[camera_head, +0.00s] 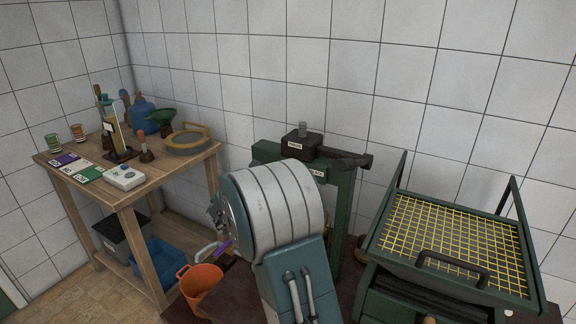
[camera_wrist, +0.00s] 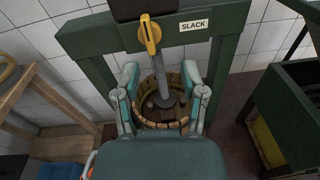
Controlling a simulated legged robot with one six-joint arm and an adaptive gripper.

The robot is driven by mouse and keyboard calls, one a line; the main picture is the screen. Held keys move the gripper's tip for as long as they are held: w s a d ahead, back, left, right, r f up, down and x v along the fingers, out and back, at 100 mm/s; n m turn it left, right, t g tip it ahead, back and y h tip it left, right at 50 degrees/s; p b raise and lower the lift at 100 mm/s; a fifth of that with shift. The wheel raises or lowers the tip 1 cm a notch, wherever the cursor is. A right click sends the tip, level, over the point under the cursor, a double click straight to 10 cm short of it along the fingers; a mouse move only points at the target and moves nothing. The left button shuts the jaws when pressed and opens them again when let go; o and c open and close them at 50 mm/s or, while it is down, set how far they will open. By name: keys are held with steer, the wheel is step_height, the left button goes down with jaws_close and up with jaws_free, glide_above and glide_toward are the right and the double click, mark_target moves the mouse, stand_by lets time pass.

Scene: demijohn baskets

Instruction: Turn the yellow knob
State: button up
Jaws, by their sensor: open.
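The yellow knob (camera_wrist: 150,35) shows at the top centre of the wrist view, on the front of a green beam (camera_wrist: 90,46). It is elongated and stands nearly upright, tilted slightly. A label reading SLACK (camera_wrist: 195,25) is on the beam to its right. My gripper (camera_wrist: 160,74) is open, its two fingers spread below the knob in the picture, apart from it. A grey rod (camera_wrist: 163,68) runs down between the fingers.
A slatted basket (camera_wrist: 163,125) lies beyond the fingers. A black box (camera_head: 300,145) sits on the green frame. A wooden table (camera_head: 130,192) with several tools stands left, an orange bucket (camera_head: 200,285) near its foot. A green stand with yellow mesh (camera_head: 450,240) is right.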

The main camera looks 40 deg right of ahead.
steer(key=shift+n+t, duration=0.5)
steer(key=shift+n, duration=0.4)
steer(key=x, duration=0.4)
steer(key=w+x, duration=0.1)
steer(key=x, duration=0.3)
steer(key=f+x, duration=0.1)
steer(key=x, duration=0.3)
steer(key=shift+w+a, duration=0.1)
steer(key=shift+w, duration=0.15)
jaws_close()
